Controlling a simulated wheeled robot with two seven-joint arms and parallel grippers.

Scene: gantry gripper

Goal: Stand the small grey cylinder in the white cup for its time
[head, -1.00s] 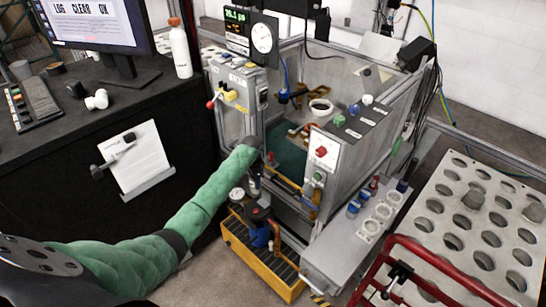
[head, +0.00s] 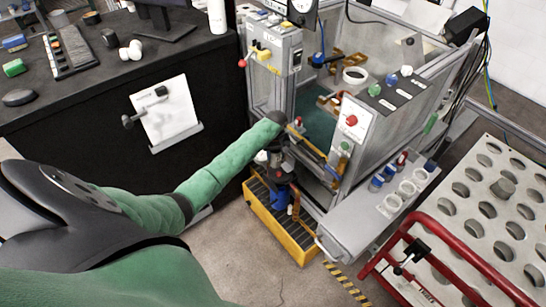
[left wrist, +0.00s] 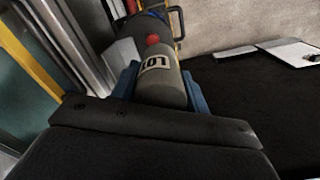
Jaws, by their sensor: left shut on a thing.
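My left gripper (head: 279,157) reaches down at the front left corner of the machine enclosure. In the left wrist view its blue fingers (left wrist: 161,90) are shut on a small grey cylinder (left wrist: 165,92) with a printed label. In the head view the wrist hides the cylinder. A white round cup (head: 354,75) with an open top sits inside the enclosure, behind and to the right of the gripper, well apart from it. White rings (head: 408,188) lie on the grey side shelf; I cannot tell whether they are cups. My right gripper is out of view.
A yellow crate (head: 262,222) with a blue device (head: 281,194) stands below the gripper. The enclosure's clear walls and the panel with a red button (head: 351,120) stand to the right. A red rail (head: 455,255) and perforated table (head: 490,205) are further right.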

